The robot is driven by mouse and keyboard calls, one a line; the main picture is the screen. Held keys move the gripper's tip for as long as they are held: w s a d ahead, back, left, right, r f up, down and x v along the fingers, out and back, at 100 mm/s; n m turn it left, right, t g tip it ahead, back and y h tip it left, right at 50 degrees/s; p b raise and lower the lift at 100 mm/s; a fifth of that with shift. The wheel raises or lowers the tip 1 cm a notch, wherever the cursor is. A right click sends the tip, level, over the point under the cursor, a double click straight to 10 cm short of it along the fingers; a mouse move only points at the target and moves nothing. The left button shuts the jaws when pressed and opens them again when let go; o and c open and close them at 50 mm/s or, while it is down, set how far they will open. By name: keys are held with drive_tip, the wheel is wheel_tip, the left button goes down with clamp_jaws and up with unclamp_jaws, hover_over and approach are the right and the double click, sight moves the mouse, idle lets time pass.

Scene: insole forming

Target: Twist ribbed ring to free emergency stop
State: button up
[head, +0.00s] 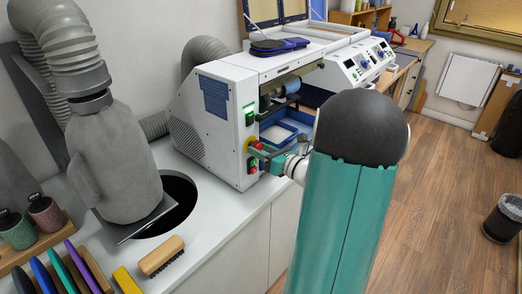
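The white machine (210,115) stands on the counter, with a narrow control strip on its front edge. A green switch (249,116) sits high on the strip. The ribbed ring is too small to make out. My gripper (261,153), teal and small in view, is at the strip, right by the red button. Its fingers overlap the controls there. I cannot tell whether they touch or grip anything, or how wide they are.
A blue tray (280,134) sits in the machine's opening beside my gripper. A grey hose and hood (112,160) stand left over a round counter hole. A brush (161,256) lies on the front counter. Wooden floor (440,180) is clear at right; a bin (503,220) stands there.

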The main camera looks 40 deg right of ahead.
drive_tip(key=o, duration=0.4)
drive_tip(key=shift+c, duration=0.2)
drive_tip(key=shift+s, duration=0.2)
drive_tip(key=s, duration=0.8)
drive_tip(key=shift+s+d, duration=0.35)
drive_tip(key=shift+d, duration=0.05)
